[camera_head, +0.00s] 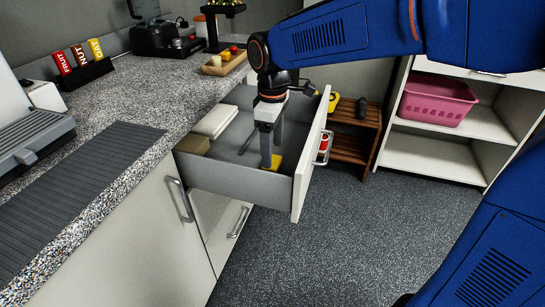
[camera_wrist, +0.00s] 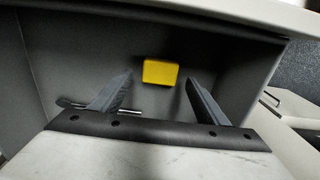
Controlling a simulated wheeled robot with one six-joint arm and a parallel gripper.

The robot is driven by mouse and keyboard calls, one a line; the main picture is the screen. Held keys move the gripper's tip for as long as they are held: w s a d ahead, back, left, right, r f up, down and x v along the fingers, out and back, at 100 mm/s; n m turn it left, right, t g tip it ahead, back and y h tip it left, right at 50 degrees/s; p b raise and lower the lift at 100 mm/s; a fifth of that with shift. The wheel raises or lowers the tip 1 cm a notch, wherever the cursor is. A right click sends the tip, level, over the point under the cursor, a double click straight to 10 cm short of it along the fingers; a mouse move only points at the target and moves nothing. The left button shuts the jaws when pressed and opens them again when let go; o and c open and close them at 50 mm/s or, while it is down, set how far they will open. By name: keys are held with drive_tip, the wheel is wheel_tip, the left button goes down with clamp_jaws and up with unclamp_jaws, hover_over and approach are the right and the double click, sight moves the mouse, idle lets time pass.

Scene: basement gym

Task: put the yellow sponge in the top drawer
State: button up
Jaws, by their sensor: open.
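The top drawer (camera_head: 232,183) stands pulled open from the counter, with its white front panel (camera_head: 309,162) facing right. The yellow sponge (camera_wrist: 160,72) lies on the drawer floor near the front end; in the head view it shows partly behind my fingers (camera_head: 276,162). My gripper (camera_wrist: 158,92) is inside the open drawer, pointing down. Its two fingers are spread apart, with the sponge between and beyond them in the wrist view. No finger visibly touches the sponge.
The drawer also holds a white folded item (camera_head: 215,121), a tan block (camera_head: 193,144) and a thin metal utensil (camera_head: 248,141). A wooden shelf (camera_head: 352,146) and a pink basket (camera_head: 437,100) stand to the right. The speckled floor (camera_head: 340,240) is clear.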

sight(273, 161)
wheel_tip(273, 161, up, 8)
drive_tip(key=shift+f, duration=0.25)
